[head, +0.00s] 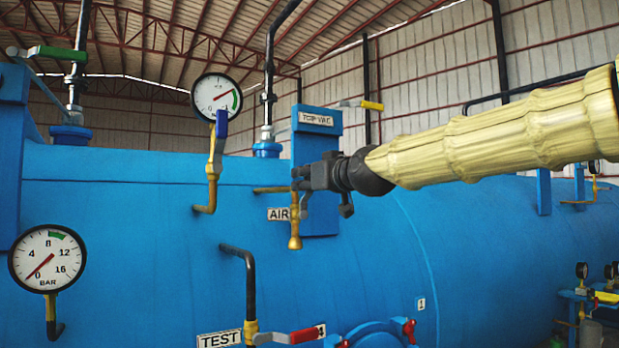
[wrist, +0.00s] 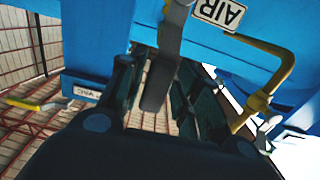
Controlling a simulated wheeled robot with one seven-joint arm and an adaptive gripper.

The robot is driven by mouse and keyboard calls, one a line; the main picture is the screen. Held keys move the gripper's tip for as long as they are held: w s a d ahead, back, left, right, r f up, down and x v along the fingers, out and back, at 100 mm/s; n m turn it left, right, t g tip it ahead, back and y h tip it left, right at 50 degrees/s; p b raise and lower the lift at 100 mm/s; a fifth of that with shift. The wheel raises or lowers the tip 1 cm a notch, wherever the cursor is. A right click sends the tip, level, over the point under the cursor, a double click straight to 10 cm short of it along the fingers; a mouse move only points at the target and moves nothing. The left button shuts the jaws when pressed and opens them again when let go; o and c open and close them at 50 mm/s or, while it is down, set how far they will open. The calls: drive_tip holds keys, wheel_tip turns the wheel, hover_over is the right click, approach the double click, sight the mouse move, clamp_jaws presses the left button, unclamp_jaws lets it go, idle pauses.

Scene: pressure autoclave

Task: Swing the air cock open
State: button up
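The air cock (head: 295,229) is a brass fitting hanging from a short brass pipe beside the AIR label (head: 279,214) on the blue vessel. In the wrist view the AIR label (wrist: 220,13) appears upside down at the top. A grey lever (wrist: 163,72), seemingly the cock's handle, runs down between my dark fingers. My gripper (head: 301,180) is at the cock's upper part, covering much of it in the head view. In the wrist view my gripper (wrist: 160,95) looks open around the lever, with gaps beside it. Contact with the lever is unclear.
A gauge (head: 216,97) on a brass pipe with a blue handle (head: 221,124) stands left of the cock. A blue plate with a label (head: 316,119) and a yellow-handled valve (head: 371,105) are above. A red-handled TEST valve (head: 303,335) is below.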

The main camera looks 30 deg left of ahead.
drive_tip(key=shift+r, duration=0.3)
drive_tip(key=shift+d, duration=0.1)
drive_tip(key=shift+d, duration=0.1)
drive_tip(key=v, duration=1.1)
drive_tip(key=shift+s+d+f, duration=0.1)
drive_tip(key=shift+s+d, duration=0.1)
drive_tip(key=shift+d, duration=0.1)
